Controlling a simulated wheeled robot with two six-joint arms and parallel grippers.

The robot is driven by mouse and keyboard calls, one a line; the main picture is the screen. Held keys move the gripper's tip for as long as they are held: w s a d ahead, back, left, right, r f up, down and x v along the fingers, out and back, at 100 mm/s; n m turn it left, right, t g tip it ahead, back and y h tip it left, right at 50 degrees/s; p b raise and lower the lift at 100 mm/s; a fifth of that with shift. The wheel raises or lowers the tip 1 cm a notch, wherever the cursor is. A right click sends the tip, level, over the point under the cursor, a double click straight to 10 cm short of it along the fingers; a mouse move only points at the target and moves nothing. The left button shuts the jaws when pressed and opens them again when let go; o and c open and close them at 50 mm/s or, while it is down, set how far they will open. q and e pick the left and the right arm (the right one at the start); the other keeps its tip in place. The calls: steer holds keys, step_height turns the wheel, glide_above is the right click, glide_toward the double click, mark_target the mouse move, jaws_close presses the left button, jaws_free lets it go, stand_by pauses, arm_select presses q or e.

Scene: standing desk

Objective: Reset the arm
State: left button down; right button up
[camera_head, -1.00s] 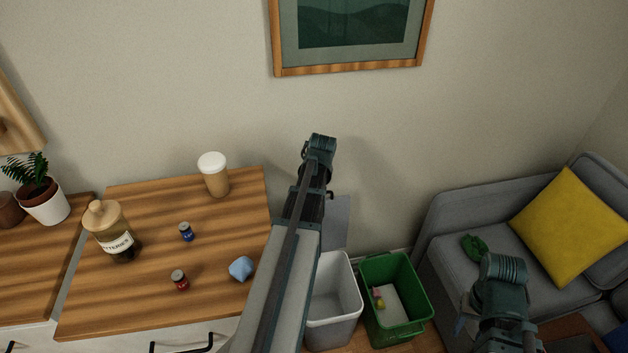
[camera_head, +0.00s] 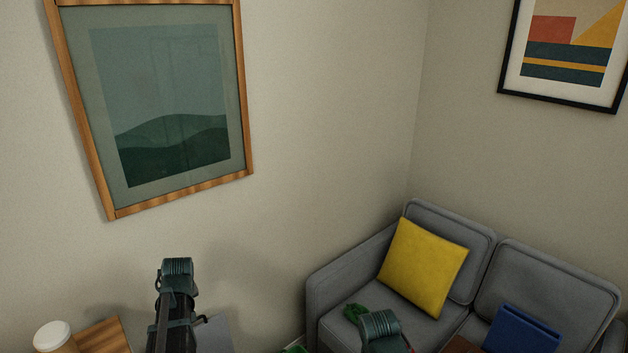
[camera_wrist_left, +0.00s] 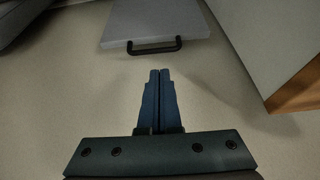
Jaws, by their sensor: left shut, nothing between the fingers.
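My left gripper (camera_wrist_left: 160,85) shows in the left wrist view with its two dark fingers together and nothing between them. It points toward a pale surface and is clear of the objects around it. In the head view part of my left arm (camera_head: 174,300) rises from the bottom edge, in front of the wall; its fingers are not visible there. A part of my right arm (camera_head: 381,332) shows at the bottom edge, in front of the sofa. My right gripper is out of view.
A grey panel with a black handle (camera_wrist_left: 154,46) is ahead of the left fingers. A wood-edged corner (camera_wrist_left: 297,92) lies to the right. The head view shows a grey sofa (camera_head: 335,285), yellow cushion (camera_head: 424,268), white-lidded cup (camera_head: 52,337) and desk corner (camera_head: 104,337).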

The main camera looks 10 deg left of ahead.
arm_select(q)
steer(key=d+r+m+h+p, duration=0.1)
steer(key=d+r+m+p, duration=0.2)
steer(key=d, duration=1.1)
steer(key=s+d+r+m+g+p, duration=0.1)
steer(key=s+d+m, duration=0.2)
steer(key=d, duration=0.6)
steer(key=s+d+r+m+g+h+p, duration=0.1)
steer(key=s+d+m, duration=0.3)
steer(key=d, duration=0.5)
steer(key=s+d+r+m+g+p, duration=0.1)
steer(key=s+d+m+p, duration=0.1)
steer(key=s+d, duration=0.4)
steer(key=d+m, duration=0.1)
steer(key=d, duration=0.3)
steer(key=shift+r+m+p, duration=0.15)
steer(key=shift+m+p, duration=0.2)
steer(key=shift+m, duration=0.05)
